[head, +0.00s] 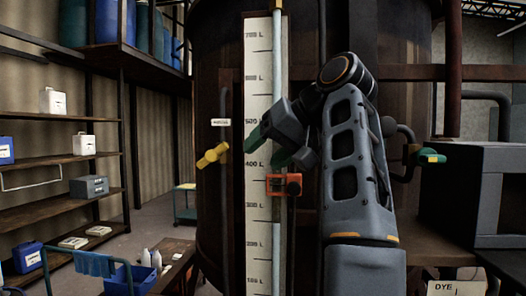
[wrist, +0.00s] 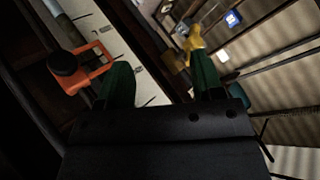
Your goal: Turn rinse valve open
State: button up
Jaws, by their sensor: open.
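A yellow valve handle (head: 212,154) sits on a pipe at the vat's left side, under a small white label (head: 221,122) too small to read for certain. In the wrist view the yellow handle (wrist: 192,40) shows just beyond the tip of the right green finger. My gripper (head: 264,148) has green fingers and is open, in front of the level scale and right of the handle. In the wrist view my gripper (wrist: 160,75) has nothing between its fingers. Whether a finger touches the handle cannot be told.
An orange slider (head: 284,185) with a black knob is on the white level scale (head: 258,215), close below my gripper. A yellow-green valve handle (head: 430,157) is at the vat's right. A grey cabinet (head: 500,195) stands right; shelves (head: 60,204) with containers stand left.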

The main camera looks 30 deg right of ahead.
jog(key=shift+s+d, duration=0.2)
jog(key=shift+d, duration=0.05)
